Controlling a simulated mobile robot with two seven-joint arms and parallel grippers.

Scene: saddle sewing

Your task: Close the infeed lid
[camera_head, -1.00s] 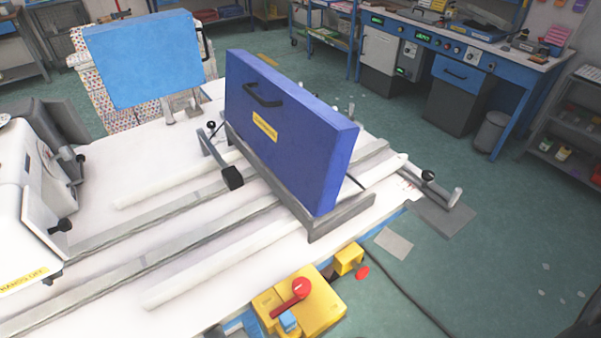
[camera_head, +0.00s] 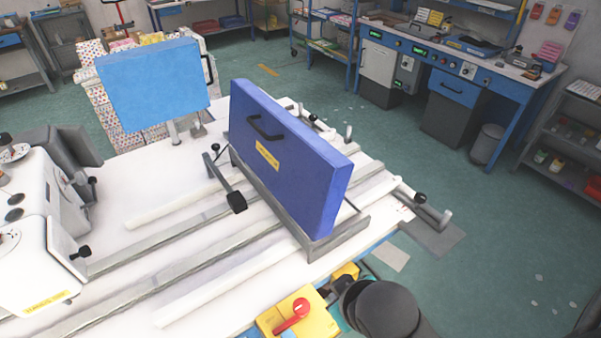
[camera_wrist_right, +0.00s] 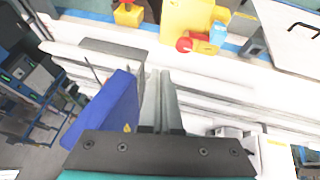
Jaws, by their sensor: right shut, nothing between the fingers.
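A dark blue lid (camera_head: 285,155) with a black handle and a yellow label stands up, slightly tilted, in a grey frame (camera_head: 330,235) on the white machine table. I take it to be the infeed lid. It also shows in the right wrist view (camera_wrist_right: 104,110), to the left of my right gripper. My right gripper (camera_wrist_right: 158,75) is shut and empty, apart from the lid in that picture. In the head view only dark parts of my right arm show at the bottom, beside the yellow box (camera_head: 300,316). My left gripper is not in view.
Metal rails (camera_head: 180,250) cross the table. A black-knobbed lever (camera_head: 236,203) stands left of the lid. The yellow box carries a red switch. Open floor lies to the right.

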